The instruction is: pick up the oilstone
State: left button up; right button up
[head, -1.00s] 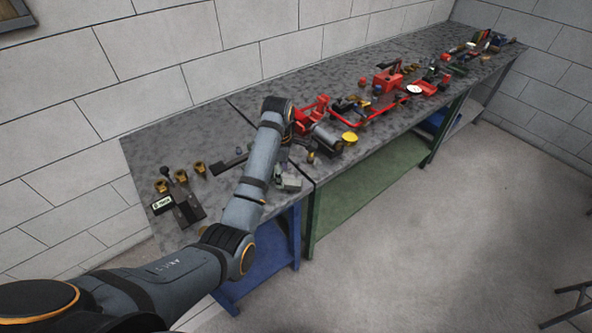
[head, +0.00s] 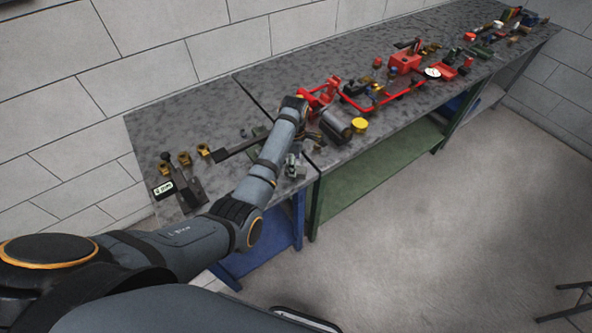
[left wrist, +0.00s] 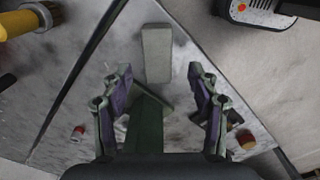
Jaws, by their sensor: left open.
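A pale grey rectangular block that looks like the oilstone (left wrist: 157,53) lies on the worktop in the left wrist view, just ahead of my left gripper (left wrist: 160,80). The gripper's two fingers are spread, one to each side of the block's near end in the picture, with nothing held. A dark green object (left wrist: 148,125) shows lower down between the fingers; I cannot tell what it is. In the head view my left arm reaches over the grey bench (head: 190,110) and covers much of the area at the gripper. My right gripper is not in view.
Brass fittings (head: 203,150) and a dark labelled tool (head: 163,188) lie at the bench's left end. A dark cylinder (head: 335,124), a yellow-capped part (head: 360,126) and red pump parts (head: 404,62) lie to the right.

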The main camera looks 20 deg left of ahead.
pick_arm(q)
jog(key=f, duration=0.3)
jog(key=shift+w+d, duration=0.15)
jog(key=shift+d, duration=0.05)
jog(key=shift+f, duration=0.15)
jog(key=c, duration=0.8)
grip_shut()
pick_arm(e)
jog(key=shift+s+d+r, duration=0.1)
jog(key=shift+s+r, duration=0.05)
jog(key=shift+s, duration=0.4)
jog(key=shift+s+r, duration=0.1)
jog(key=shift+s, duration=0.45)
